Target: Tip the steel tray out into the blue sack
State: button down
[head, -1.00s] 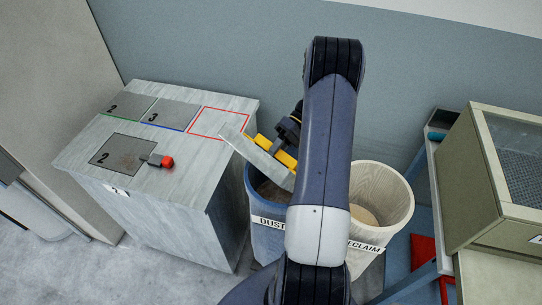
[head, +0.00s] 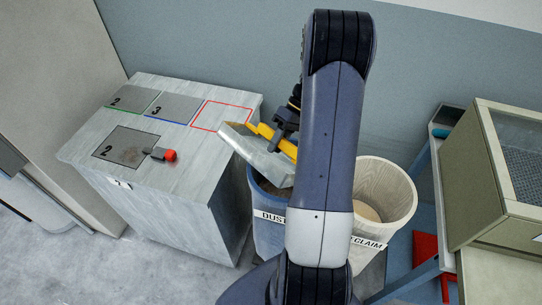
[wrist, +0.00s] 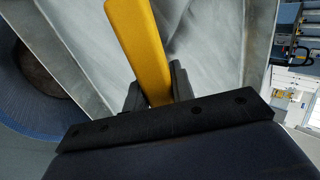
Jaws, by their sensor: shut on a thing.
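The steel tray (head: 250,147) has a yellow handle (head: 284,146). It is tilted above the blue sack (head: 268,236), which is labelled DUST and stands open against the grey cabinet. My gripper (head: 279,138) is shut on the yellow handle, partly hidden by my arm in the head view. In the wrist view the handle (wrist: 138,45) runs between the fingers, and the tray's grey metal surface (wrist: 215,45) fills the middle. The sack's blue rim (wrist: 25,105) and dark brown inside show at the left there. I cannot tell whether anything is left in the tray.
A pale RECLAIM bin (head: 398,200) stands right beside the blue sack, behind my arm. The cabinet top (head: 190,150) holds numbered grey plates, an empty red-outlined square and a red-ended tool (head: 168,155). A beige machine (head: 478,190) on a blue frame stands at the right.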

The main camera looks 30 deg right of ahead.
notch_tip(320, 180, up, 2)
jog(key=h+b, duration=0.1)
jog(key=h, duration=0.2)
jog(key=shift+r+t+h, duration=0.1)
jog(key=shift+t+h, duration=0.3)
notch_tip(320, 180, up, 2)
jog(key=h+b, duration=0.1)
jog(key=h, duration=0.2)
jog(key=shift+t+h, duration=0.3)
jog(key=shift+t, duration=0.1)
jog(key=shift+r+h+b, duration=0.35)
jog(key=shift+h, duration=0.05)
